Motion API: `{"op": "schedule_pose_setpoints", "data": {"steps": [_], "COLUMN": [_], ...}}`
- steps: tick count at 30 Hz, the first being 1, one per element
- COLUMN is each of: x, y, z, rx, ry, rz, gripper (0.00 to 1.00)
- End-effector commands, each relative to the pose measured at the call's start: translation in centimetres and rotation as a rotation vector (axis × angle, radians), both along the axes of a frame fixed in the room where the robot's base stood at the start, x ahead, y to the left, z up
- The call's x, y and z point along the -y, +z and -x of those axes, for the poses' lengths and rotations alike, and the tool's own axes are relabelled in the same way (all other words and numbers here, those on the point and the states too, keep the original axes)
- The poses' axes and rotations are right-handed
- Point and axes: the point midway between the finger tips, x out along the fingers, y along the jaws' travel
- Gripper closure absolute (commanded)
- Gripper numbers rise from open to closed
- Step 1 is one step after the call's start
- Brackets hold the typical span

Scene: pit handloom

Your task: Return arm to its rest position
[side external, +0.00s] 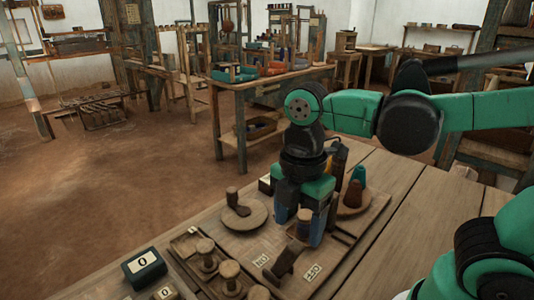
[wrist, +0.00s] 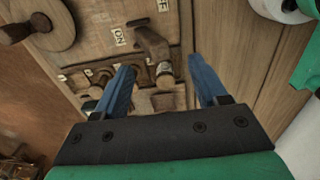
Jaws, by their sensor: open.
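My gripper (side external: 300,236) points down over the wooden control board on the bench, its two blue fingers spread apart. In the wrist view my gripper (wrist: 162,64) is open, with a wooden lever (wrist: 152,42) and its light round-ended knob (wrist: 165,76) showing between and beyond the fingers. In the side view the lever (side external: 284,264) lies just in front of the fingers, near the ON and OFF labels. I cannot tell whether a finger touches it. My green arm reaches in from the right. No marker of the rest position shows.
A wooden disc with a peg (side external: 245,214) stands left of my gripper. Bare bench (side external: 425,205) lies to the right.

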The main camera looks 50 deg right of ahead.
Motion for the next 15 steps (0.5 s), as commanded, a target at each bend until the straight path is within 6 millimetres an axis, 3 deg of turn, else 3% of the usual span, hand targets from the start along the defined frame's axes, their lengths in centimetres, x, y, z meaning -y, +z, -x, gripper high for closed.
{"op": "schedule_pose_setpoints", "data": {"steps": [9, 11, 15], "x": [0.1, 0.4, 1.6], "y": [0.0, -0.1, -0.5], "z": [-0.1, -0.3, -1.4], "rx": [0.013, 0.043, 0.178], "ry": [-0.033, -0.112, -0.483], "rz": [-0.003, -0.013, -0.078], "gripper": [0.34, 0.34, 0.34]}}
